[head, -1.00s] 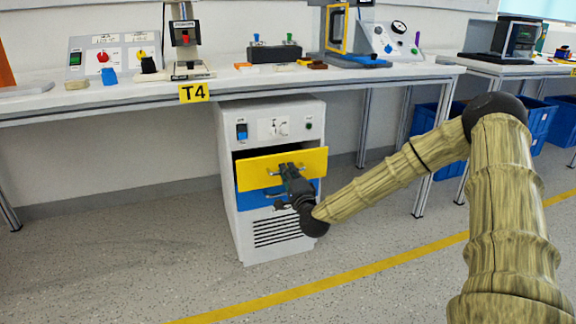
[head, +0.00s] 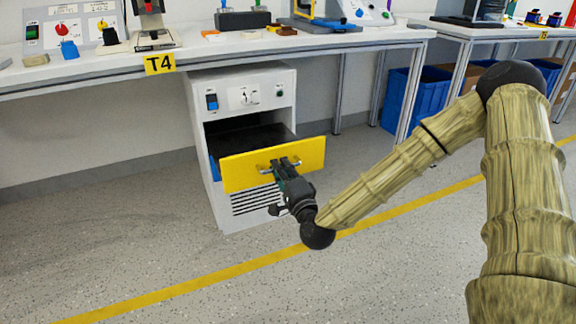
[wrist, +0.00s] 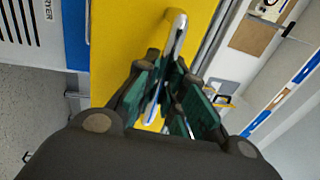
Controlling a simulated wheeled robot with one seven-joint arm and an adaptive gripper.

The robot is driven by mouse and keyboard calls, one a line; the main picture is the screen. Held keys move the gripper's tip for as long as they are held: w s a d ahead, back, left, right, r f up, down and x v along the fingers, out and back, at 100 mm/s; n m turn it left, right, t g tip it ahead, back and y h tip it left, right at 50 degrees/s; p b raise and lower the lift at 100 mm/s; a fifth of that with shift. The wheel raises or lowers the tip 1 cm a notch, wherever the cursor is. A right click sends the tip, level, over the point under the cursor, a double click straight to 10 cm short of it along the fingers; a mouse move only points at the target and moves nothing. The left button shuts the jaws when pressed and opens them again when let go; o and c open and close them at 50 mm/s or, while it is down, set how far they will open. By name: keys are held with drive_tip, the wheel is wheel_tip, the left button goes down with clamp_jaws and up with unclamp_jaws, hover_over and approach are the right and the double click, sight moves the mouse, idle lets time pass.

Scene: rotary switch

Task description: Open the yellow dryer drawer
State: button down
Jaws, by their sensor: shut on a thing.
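The yellow drawer (head: 240,171) stands pulled well out of the white dryer cabinet (head: 285,80) in the head view, with its dark inside showing behind the front. Its metal handle (wrist: 178,35) crosses the yellow front in the wrist view. My gripper (head: 285,166) is in front of the drawer and shut on this handle; the green finger pads (wrist: 165,88) lie on both sides of it.
A workbench (head: 110,74) with devices on top runs above the cabinet. Bench legs (head: 407,105) and blue bins (head: 400,98) stand to the right. The floor in front of the drawer is open, crossed by a yellow line (head: 190,286).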

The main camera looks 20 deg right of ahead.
drive_tip(key=c, duration=1.5)
unclamp_jaws()
drive_tip(key=shift+f, duration=0.1)
drive_tip(key=s, duration=0.4)
drive_tip(key=s+f, duration=0.1)
drive_tip(key=s, duration=0.3)
drive_tip(key=s+f, duration=0.1)
drive_tip(key=s, duration=0.2)
drive_tip(key=shift+s+f, duration=0.15)
drive_tip(key=shift+s, duration=0.25)
